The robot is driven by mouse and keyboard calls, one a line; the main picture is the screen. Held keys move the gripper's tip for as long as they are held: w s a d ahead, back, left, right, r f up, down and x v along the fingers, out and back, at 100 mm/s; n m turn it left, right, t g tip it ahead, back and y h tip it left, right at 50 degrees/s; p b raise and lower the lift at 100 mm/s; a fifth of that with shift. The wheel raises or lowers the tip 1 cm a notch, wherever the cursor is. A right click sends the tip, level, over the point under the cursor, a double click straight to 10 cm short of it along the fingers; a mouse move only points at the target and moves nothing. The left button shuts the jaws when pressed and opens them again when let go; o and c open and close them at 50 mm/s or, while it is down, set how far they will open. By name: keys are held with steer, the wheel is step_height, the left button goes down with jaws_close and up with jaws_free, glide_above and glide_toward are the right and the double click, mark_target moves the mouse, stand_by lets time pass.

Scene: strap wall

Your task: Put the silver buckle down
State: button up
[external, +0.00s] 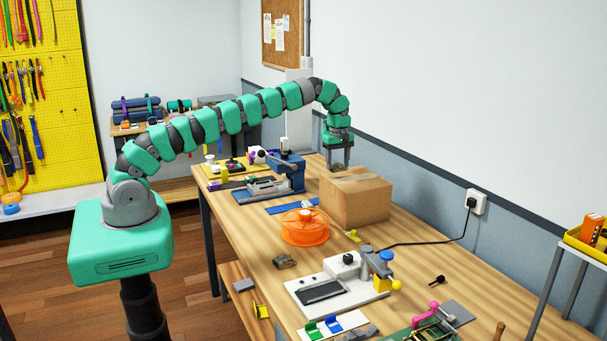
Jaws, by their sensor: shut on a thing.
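My gripper (339,162) points down at the end of the outstretched arm, at the far right part of the workbench (415,240). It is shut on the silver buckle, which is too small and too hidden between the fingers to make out. The fingertips show just above the back of a closed cardboard box (355,200). I cannot tell whether they are over the box or behind it.
An orange spool (305,228) stands in front of the box. A blue machine (290,172) stands left of it. A white-based device (338,285) with a black cable (420,243) is nearer. Bare wood shows right of the box and spool.

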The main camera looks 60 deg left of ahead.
mark_target(338, 164)
steer(key=shift+f+p, duration=0.55)
steer(key=shift+f, duration=1.15)
steer(key=shift+f, duration=0.15)
steer(key=o, duration=1)
steer(key=shift+r+b, duration=0.75)
steer(key=shift+r, duration=3)
step_height(338, 164, up, 5)
steer(key=p, duration=0.4)
steer(key=shift+f, duration=0.1)
